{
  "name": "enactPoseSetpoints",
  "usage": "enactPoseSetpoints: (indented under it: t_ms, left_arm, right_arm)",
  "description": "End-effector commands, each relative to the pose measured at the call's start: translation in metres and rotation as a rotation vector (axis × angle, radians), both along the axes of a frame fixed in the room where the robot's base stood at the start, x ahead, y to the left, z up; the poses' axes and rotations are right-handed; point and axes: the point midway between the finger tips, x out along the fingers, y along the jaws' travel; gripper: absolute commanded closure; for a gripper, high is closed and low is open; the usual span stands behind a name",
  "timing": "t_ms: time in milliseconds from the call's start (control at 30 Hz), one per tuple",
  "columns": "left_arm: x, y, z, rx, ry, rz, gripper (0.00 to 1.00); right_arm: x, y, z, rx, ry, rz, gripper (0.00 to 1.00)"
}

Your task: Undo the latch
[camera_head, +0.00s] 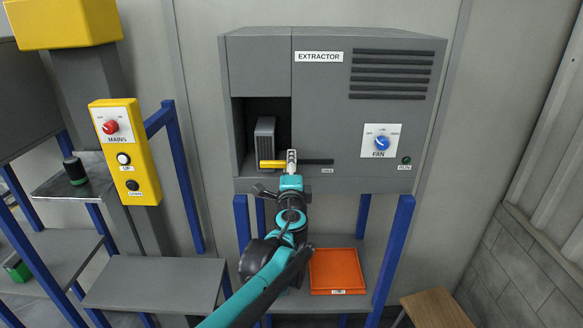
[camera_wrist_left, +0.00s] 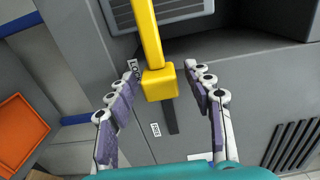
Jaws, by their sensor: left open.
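The latch is a yellow lever (camera_head: 270,164) on the front of the grey extractor cabinet (camera_head: 262,80), at the lower edge of an open bay. It lies across to the left in the head view. In the left wrist view the yellow lever (camera_wrist_left: 155,55) ends in a square yellow block over a dark slot (camera_wrist_left: 171,120). A partly covered label (camera_wrist_left: 134,70) is beside the block. My left gripper (camera_head: 291,158) is at the lever's right end. In the wrist view its open fingers (camera_wrist_left: 161,85) stand on both sides of the block, apart from it. My right gripper is out of view.
A grey finned module (camera_head: 265,138) sits in the bay behind the lever. A blue fan knob (camera_head: 382,143) is to the right. A yellow control box (camera_head: 125,150) hangs at the left. An orange tray (camera_head: 337,270) lies on the shelf below.

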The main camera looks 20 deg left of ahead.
Motion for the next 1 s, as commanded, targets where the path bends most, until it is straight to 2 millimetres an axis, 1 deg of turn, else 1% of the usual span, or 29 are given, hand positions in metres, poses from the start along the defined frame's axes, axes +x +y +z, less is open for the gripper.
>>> enactPoseSetpoints:
  t_ms: [33, 67, 100, 167, 200, 233, 367, 433, 533, 700, 800, 900, 1000]
  left_arm:
    - [0.0, 0.0, 0.0, 0.0, 0.0, 0.0, 0.48]
    - [0.0, 0.0, 0.0, 0.0, 0.0, 0.0, 0.56]
    - [0.0, 0.0, 0.0, 0.0, 0.0, 0.0, 0.67]
    - [0.0, 0.0, 0.0, 0.0, 0.0, 0.0, 0.83]
    - [0.0, 0.0, 0.0, 0.0, 0.0, 0.0, 0.93]
    - [0.0, 0.0, 0.0, 0.0, 0.0, 0.0, 1.0]
    - [0.0, -0.001, 0.0, -0.001, 0.0, 0.0, 1.0]
    - [0.002, -0.005, -0.001, -0.001, 0.0, -0.002, 1.0]
    - [0.007, -0.024, -0.002, -0.001, 0.0, -0.005, 1.0]
    - [0.021, -0.066, -0.002, -0.001, 0.0, -0.005, 1.0]
    - [0.027, -0.086, -0.002, -0.001, 0.0, -0.004, 1.0]
    - [0.031, -0.096, -0.001, -0.001, 0.0, -0.002, 1.0]
    - [0.032, -0.1, -0.001, 0.0, 0.0, -0.001, 1.0]
  right_arm:
    - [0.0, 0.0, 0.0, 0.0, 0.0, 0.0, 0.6]
    - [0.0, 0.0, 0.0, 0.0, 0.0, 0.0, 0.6]
    - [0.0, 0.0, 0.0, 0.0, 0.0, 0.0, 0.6]
    - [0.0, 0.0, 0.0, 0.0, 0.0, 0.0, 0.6]
    - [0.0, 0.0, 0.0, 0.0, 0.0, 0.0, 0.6]
    - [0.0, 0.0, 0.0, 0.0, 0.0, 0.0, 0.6]
    - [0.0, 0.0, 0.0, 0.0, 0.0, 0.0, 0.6]
    - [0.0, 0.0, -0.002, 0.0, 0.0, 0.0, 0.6]
    - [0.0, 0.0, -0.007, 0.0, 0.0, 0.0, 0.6]
    - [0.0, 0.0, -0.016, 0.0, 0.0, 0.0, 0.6]
    - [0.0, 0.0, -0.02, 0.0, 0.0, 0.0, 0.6]
    - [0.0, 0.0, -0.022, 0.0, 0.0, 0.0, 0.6]
    - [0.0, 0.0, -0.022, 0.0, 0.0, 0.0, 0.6]
